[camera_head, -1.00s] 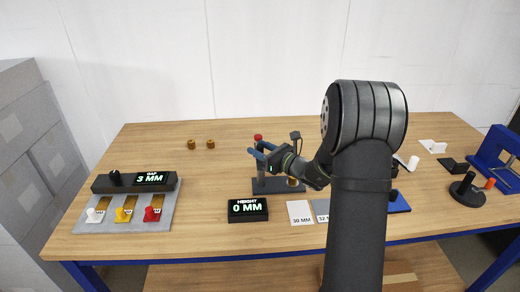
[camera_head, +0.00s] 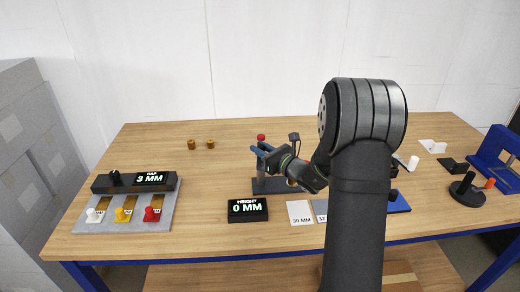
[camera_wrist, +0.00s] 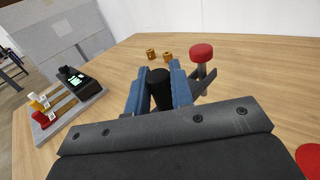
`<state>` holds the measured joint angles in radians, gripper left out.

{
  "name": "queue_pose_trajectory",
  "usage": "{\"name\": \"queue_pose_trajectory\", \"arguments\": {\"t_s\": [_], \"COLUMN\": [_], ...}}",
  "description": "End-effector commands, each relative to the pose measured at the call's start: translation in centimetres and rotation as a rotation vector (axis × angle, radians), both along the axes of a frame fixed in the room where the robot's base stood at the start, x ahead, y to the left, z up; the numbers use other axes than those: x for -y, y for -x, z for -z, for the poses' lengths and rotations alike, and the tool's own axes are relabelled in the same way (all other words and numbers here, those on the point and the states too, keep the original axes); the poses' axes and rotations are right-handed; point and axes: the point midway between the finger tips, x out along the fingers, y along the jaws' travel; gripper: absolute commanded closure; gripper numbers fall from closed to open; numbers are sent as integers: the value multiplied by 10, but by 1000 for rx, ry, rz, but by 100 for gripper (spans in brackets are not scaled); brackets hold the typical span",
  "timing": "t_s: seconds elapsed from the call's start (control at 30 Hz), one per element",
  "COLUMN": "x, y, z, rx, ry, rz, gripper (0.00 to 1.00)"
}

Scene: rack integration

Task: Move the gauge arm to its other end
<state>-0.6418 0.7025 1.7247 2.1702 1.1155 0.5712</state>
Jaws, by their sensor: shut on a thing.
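The height gauge has a dark base (camera_head: 268,187) at the middle of the table, and a red knob (camera_head: 261,137) tops a metal post. In the wrist view the red knob (camera_wrist: 202,52) stands to the right of my fingers, with a flat grey piece (camera_wrist: 205,82) by its post. My gripper (camera_head: 260,151), with blue fingers, is at the gauge. In the wrist view my gripper (camera_wrist: 157,82) is shut on an upright black cylinder (camera_wrist: 161,92). How the cylinder joins the gauge arm is hidden. The height display (camera_head: 248,210) reads 0 MM.
A gap display (camera_head: 152,178) reading 3 MM stands at the left, above white, yellow and red sliders. Two brass rings (camera_head: 191,145) lie at the back. Cards (camera_head: 300,212) lie in front. A blue frame (camera_head: 492,165) stands at the right. The back left is mostly clear.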

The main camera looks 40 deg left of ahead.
Motion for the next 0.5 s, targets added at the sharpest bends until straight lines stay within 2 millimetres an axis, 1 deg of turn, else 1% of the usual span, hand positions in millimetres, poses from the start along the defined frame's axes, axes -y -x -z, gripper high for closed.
{"name": "queue_pose_trajectory", "arguments": {"t_s": [0.5], "x": [10], "y": [-4], "z": [0], "rx": [-1], "ry": [0], "rz": [323], "gripper": [100]}}
